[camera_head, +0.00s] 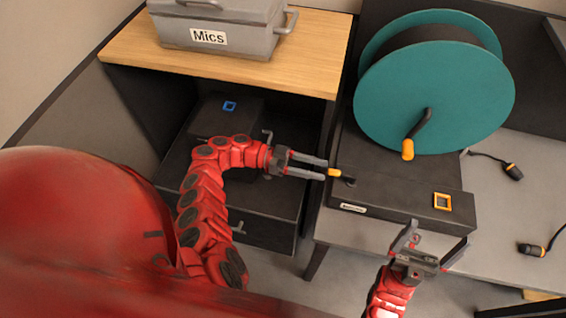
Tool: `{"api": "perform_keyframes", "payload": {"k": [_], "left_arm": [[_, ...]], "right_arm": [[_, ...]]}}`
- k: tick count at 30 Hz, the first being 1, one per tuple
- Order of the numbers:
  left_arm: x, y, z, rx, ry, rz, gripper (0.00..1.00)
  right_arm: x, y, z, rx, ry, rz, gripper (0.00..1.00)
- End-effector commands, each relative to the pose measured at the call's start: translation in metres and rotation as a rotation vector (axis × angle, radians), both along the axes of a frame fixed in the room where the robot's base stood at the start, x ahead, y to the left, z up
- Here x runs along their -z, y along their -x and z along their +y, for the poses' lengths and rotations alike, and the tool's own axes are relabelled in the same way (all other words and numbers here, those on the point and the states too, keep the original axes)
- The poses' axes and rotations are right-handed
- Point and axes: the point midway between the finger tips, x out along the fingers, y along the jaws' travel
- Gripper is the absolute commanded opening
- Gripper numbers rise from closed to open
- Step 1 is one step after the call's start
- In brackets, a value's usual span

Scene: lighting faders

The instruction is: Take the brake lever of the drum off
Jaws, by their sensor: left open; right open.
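The teal drum (450,97) stands on a dark base (400,197) at the right, with a black crank ending in an orange grip (408,150) on its near face. A short brake lever with an orange tip (335,172) sticks out at the left end of the base and points left. My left gripper (326,169) is open, with its fingertips right at the lever's orange tip; I cannot tell whether they touch it. My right gripper (437,236) is open and empty, near the base's front right edge.
A grey box marked "Mics" (220,28) stands on a wooden top (300,60) at the back left. Below it is a dark drawer (262,228). An orange square (442,201) marks the base. Cables with black plugs (513,171) lie on the grey table at right.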

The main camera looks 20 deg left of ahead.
Motion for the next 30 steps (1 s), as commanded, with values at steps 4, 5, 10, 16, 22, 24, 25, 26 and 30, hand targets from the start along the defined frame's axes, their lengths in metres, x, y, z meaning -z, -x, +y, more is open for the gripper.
{"api": "perform_keyframes", "payload": {"k": [4, 5, 10, 16, 22, 24, 25, 26, 30], "left_arm": [[0.005, 0.003, 0.023, -0.003, 0.003, -0.004, 0.52], [0.006, 0.003, 0.027, -0.004, 0.003, -0.004, 0.52], [0.005, 0.005, 0.045, -0.001, 0.006, -0.004, 0.52], [0.007, 0.008, 0.065, -0.004, 0.003, -0.004, 0.52], [0.008, 0.01, 0.077, 0.003, 0.016, -0.001, 0.52], [0.007, 0.01, 0.081, 0.003, 0.016, 0.001, 0.52], [0.007, 0.01, 0.083, 0.003, 0.016, 0.002, 0.52], [0.007, 0.011, 0.085, 0.003, 0.015, 0.001, 0.52], [0.004, 0.012, 0.09, 0.002, 0.007, 0.0, 0.52]], "right_arm": [[0.022, 0.0, 0.0, 0.0, 0.0, 0.0, 1.0], [0.026, 0.0, 0.0, 0.0, 0.0, 0.0, 1.0], [0.045, 0.0, 0.0, 0.0, 0.0, 0.0, 1.0], [0.072, 0.0, 0.0, 0.0, 0.0, 0.0, 1.0], [0.102, 0.0, 0.0, 0.0, 0.0, 0.0, 1.0], [0.111, 0.0, 0.0, 0.0, 0.0, 0.0, 1.0], [0.114, 0.0, 0.0, 0.0, 0.0, 0.0, 1.0], [0.117, 0.0, 0.0, 0.0, 0.0, 0.0, 1.0], [0.126, 0.0, 0.0, 0.0, 0.0, 0.0, 1.0]]}}
